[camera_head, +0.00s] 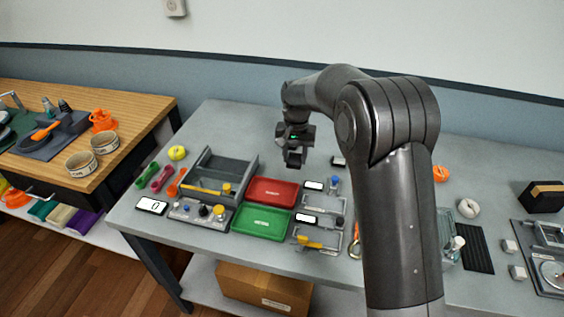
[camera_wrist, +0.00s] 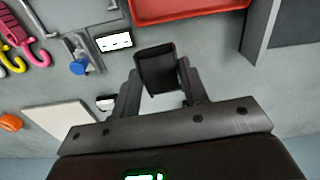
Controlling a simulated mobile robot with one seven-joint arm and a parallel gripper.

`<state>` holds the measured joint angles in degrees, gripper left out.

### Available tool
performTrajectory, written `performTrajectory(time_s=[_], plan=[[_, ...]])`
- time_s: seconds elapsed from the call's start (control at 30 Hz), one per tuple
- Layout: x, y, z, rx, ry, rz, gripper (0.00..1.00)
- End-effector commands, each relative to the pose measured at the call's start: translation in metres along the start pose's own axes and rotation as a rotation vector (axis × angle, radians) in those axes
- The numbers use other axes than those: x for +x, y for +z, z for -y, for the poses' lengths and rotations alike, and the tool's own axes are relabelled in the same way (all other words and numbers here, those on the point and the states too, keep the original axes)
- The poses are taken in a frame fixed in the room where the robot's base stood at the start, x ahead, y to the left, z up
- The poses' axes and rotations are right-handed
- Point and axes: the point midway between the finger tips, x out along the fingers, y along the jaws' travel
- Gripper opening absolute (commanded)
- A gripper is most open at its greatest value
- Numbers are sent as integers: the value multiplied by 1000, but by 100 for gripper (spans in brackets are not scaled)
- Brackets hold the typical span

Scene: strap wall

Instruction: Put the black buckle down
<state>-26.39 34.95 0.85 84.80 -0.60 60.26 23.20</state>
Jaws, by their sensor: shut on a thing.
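The black buckle (camera_wrist: 157,68) is held between the fingers of my gripper (camera_wrist: 158,88) in the wrist view. In the head view my gripper (camera_head: 293,160) hangs above the grey table (camera_head: 225,118), behind the red tray. The gripper is shut on the buckle, which appears as a small dark block under the fingers in the head view. The buckle is held up, apart from the red tray (camera_head: 271,192). The tray's edge also shows at the top of the wrist view (camera_wrist: 190,8).
A green tray (camera_head: 263,223) lies in front of the red one. A grey open box (camera_head: 222,170) stands to the left. Small fixtures with white labels (camera_head: 314,185) are to the right. Bare tabletop lies behind the trays. My arm hides part of the table's middle.

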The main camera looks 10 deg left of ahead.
Motion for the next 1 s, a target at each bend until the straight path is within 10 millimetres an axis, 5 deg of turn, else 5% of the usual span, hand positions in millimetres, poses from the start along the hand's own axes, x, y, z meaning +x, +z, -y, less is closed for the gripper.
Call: performTrajectory(time_s=[0.2,0.67,0.77,1.0], plan=[[-28,6,-46,2,-1,-2,16],[-45,-4,-96,10,0,-1,16],[-47,-21,-132,24,0,-1,16],[-51,-58,-248,55,-1,-1,16]])
